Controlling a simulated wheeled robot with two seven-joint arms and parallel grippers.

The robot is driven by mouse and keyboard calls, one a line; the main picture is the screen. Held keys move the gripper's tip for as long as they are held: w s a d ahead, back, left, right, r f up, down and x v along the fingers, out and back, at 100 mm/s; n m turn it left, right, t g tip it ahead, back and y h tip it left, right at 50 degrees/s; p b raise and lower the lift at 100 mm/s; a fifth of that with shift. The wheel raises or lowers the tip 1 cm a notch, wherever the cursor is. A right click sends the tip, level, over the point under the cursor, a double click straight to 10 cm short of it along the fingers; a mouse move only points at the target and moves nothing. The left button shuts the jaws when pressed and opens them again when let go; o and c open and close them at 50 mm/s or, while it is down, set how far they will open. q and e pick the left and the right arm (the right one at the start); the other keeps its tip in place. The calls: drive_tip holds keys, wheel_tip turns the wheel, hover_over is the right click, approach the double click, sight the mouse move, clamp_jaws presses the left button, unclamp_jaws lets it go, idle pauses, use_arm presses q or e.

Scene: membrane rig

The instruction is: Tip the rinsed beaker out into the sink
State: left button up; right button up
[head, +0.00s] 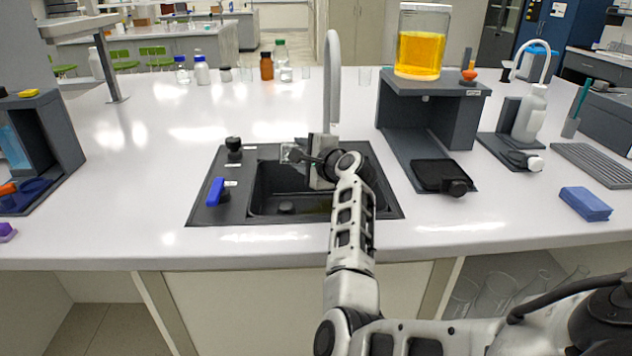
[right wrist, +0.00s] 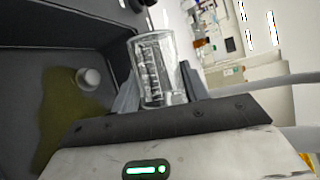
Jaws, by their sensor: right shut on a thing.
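A clear glass beaker (right wrist: 153,68) with printed graduations is between the fingers of my right gripper (right wrist: 160,88), which is shut on it. In the right wrist view the room appears turned sideways, and the beaker looks tipped well over. I see no liquid in it. In the head view my right gripper (head: 303,156) is over the back of the dark sink (head: 262,207), by the tap; the beaker (head: 289,151) shows only as a small clear shape. A yellowish puddle (right wrist: 58,115) lies on the sink floor beside the drain (right wrist: 88,78). My left gripper is out of view.
The tall white tap (head: 332,80) stands directly behind the sink. A blue-handled valve (head: 215,191) and a black knob (head: 234,146) sit on the sink's left rim. A vessel of orange-yellow liquid (head: 420,45) stands on a grey stand (head: 455,118) to the right.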

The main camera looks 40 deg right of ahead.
idle(0.3)
